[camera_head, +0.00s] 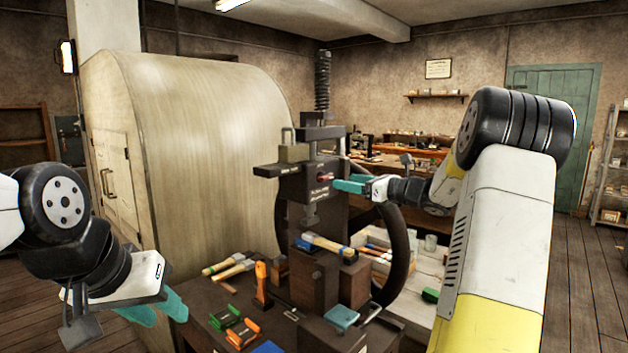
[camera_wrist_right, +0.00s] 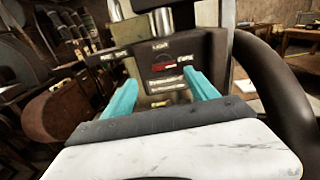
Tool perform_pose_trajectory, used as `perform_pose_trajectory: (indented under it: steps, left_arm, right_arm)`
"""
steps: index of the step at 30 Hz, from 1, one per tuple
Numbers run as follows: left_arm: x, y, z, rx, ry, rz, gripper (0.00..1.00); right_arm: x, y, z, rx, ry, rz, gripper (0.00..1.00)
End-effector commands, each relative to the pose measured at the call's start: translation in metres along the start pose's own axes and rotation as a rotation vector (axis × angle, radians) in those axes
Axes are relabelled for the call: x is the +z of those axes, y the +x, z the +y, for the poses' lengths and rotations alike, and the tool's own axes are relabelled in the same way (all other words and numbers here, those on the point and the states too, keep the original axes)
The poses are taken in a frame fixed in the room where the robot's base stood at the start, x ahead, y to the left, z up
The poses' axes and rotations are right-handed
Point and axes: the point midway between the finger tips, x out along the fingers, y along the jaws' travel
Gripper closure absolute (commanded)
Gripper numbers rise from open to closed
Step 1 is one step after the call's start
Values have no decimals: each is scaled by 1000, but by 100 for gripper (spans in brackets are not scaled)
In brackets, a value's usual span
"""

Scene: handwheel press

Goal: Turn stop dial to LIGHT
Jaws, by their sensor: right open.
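The stop dial is a small red-marked knob (camera_head: 325,177) on the dark front face of the press head (camera_head: 312,190). In the right wrist view the dial (camera_wrist_right: 165,68) lies roughly level below the label LIGHT, with smaller labels to its left and right. Its exact pointing direction is unclear. My right gripper (camera_head: 350,183) is open in front of the head; in the wrist view its teal fingers (camera_wrist_right: 160,90) stand apart, below and to either side of the dial, holding nothing. My left gripper (camera_head: 157,309) is open and empty at lower left, away from the press.
A large handwheel (camera_head: 400,250) rises beside the press. The bench (camera_head: 215,335) holds an orange-handled tool (camera_head: 261,284), orange and green pieces and brushes. A big curved beige housing (camera_head: 205,140) stands left.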

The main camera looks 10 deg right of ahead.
Motion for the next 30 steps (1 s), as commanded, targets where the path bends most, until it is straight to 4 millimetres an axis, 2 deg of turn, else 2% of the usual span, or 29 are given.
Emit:
perform_pose_trajectory:
  steps: [2,5,12,18,28,30]
  left_arm:
    - [0,0,0,0,0,0,64]
    - [0,0,0,0,0,0,64]
    - [0,0,0,0,0,0,64]
    - [0,0,0,0,0,0,64]
    - [0,0,0,0,0,0,64]
    - [0,0,0,0,0,0,64]
  right_arm:
    - [0,2,-8,-14,25,-17,33]
    - [0,12,-9,-15,29,-20,33]
    - [0,51,-8,-13,27,-18,33]
    - [0,73,-9,-14,26,-17,33]
    - [1,77,-9,-15,24,-16,33]
    - [1,77,-9,-15,24,-16,44]
